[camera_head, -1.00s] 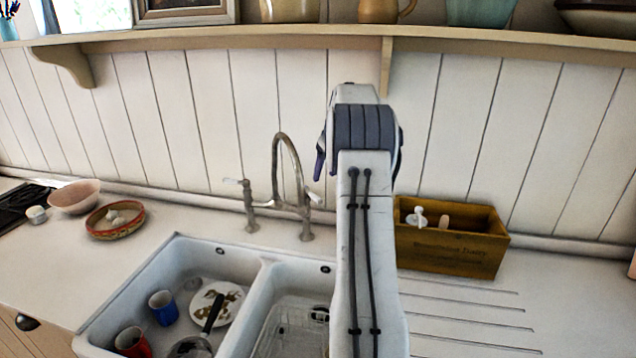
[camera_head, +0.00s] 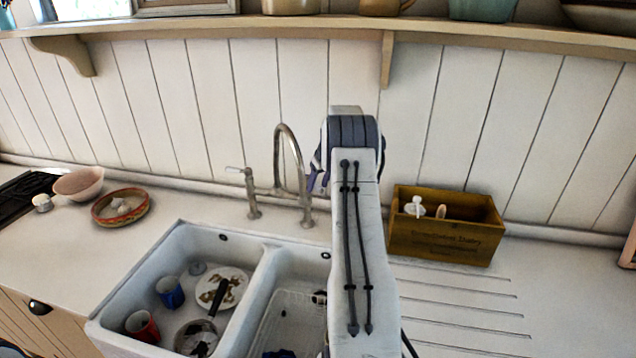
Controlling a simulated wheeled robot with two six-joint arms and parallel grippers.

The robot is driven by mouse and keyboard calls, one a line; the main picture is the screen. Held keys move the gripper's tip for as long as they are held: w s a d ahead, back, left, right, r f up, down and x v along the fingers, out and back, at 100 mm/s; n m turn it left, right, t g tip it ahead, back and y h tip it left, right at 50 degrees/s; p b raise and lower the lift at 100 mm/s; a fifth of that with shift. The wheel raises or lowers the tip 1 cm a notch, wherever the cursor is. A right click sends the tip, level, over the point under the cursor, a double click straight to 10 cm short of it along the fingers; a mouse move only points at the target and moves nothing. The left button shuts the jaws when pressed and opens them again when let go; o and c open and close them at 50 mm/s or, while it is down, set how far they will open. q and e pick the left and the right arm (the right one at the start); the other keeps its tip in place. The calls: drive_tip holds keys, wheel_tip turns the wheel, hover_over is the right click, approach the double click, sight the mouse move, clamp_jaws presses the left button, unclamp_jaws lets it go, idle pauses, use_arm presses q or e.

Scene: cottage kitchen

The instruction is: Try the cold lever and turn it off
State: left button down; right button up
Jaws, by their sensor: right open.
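The bridge tap (camera_head: 291,150) stands behind the double sink, with a tall curved spout. Its left lever (camera_head: 236,170) has a white end and points left. The right lever is hidden behind my right gripper and wrist. My right gripper (camera_head: 316,175) shows as dark purple fingers at the left side of the wrist, right beside the tap's right side. It is open; whether a finger touches the lever cannot be seen. My right arm covers part of the right basin. My left gripper is not in view.
The left basin (camera_head: 150,265) holds a blue mug (camera_head: 170,292), a red mug (camera_head: 142,326), a dirty plate (camera_head: 232,290) and a pan. A wooden box (camera_head: 445,242) stands right of my arm. A red-rimmed bowl (camera_head: 121,216) sits left. A shelf (camera_head: 300,29) runs above.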

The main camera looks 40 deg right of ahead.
drive_tip(key=shift+c, duration=0.3)
clamp_jaws()
drive_tip(key=shift+d, duration=0.1)
idle(1.0)
